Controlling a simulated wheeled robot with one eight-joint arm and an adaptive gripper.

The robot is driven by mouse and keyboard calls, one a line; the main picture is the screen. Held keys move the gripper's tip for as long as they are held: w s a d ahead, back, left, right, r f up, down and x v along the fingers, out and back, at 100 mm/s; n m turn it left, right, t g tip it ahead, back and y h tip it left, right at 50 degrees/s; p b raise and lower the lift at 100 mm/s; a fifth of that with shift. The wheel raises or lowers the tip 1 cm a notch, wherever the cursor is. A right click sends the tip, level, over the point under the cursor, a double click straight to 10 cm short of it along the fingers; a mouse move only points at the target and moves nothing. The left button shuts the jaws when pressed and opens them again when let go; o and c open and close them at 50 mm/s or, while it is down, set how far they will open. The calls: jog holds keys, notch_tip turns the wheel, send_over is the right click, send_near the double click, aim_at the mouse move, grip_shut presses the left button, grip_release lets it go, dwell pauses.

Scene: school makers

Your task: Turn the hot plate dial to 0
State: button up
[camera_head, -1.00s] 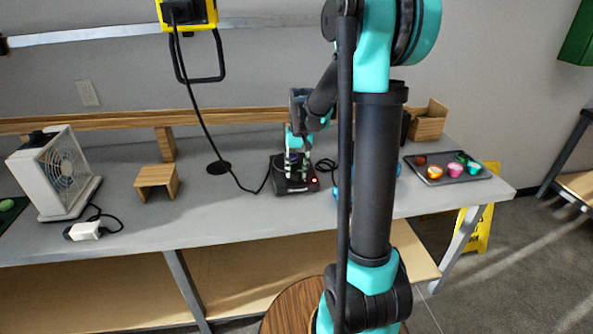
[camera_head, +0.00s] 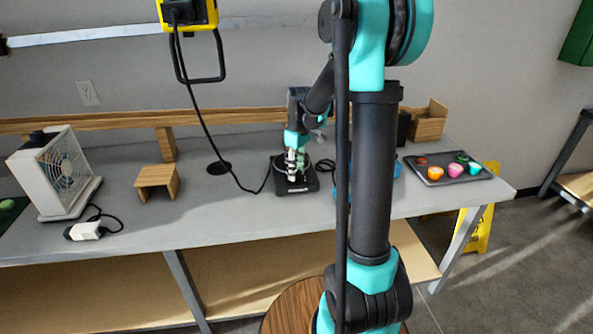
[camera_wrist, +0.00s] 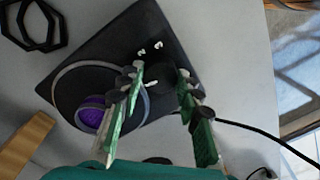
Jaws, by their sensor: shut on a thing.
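The black hot plate (camera_head: 308,183) sits on the grey workbench, and it fills the upper left of the wrist view (camera_wrist: 100,62). Its dark round dial (camera_wrist: 161,74) is between my fingertips in the wrist view, near the small white marks. My gripper (camera_wrist: 163,82) is shut on the dial, with one green-and-white finger on each side. In the head view my gripper (camera_head: 294,164) reaches down onto the hot plate and hides the dial. I cannot read the dial's setting. A purple round thing (camera_wrist: 89,115) lies inside a grey ring on the plate.
On the workbench (camera_head: 236,212) stand a white fan (camera_head: 62,170) and a small wooden stand (camera_head: 157,182) at left. A tray (camera_head: 447,180) of colourful cups is at right. A black cable (camera_head: 238,183) runs to the hot plate.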

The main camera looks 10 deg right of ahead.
jog(key=shift+n, duration=1.1)
jog(key=o, duration=1.2)
jog(key=shift+c, duration=0.2)
